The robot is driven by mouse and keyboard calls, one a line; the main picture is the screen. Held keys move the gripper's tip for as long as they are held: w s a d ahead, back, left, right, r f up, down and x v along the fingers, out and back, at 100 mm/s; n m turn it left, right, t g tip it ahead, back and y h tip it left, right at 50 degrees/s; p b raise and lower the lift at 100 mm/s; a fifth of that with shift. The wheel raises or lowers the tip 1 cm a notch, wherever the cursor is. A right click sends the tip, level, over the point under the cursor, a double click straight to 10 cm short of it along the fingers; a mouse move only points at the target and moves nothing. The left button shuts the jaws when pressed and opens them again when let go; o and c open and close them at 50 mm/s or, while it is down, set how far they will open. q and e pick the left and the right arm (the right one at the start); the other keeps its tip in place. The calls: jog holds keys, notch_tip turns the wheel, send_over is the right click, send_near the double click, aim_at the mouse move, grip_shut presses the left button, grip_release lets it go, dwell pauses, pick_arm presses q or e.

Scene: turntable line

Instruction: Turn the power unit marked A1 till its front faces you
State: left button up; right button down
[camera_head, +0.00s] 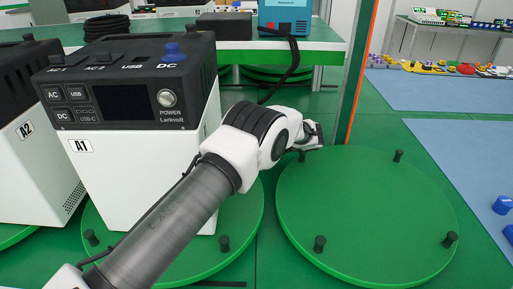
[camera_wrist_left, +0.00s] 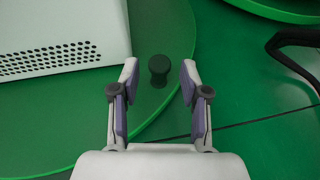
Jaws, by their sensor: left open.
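The power unit marked A1 (camera_head: 140,150), a white box with a dark top and control panel, stands upright on a green turntable (camera_head: 235,205). Its panel with screen, buttons and A1 label shows in the head view, turned slightly. In the left wrist view a vented white wall of a unit (camera_wrist_left: 60,35) is at the upper left. My left gripper (camera_wrist_left: 159,70) is open at the turntable rim; a dark peg (camera_wrist_left: 159,65) stands between its fingertips, with gaps on both sides. In the head view this gripper (camera_head: 312,135) is beyond A1's right side. My right gripper is not in view.
A unit marked A2 (camera_head: 30,160) stands close on the left. An empty green turntable with pegs (camera_head: 365,215) is on the right. A green table (camera_head: 320,45) with a blue device (camera_head: 285,15) and a black cable (camera_head: 292,65) stands behind. An orange-edged post (camera_head: 360,75) rises near my left gripper.

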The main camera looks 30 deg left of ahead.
pick_arm(q)
jog(key=v, duration=0.9)
jog(key=shift+d, duration=0.25)
jog(key=shift+r, duration=0.1)
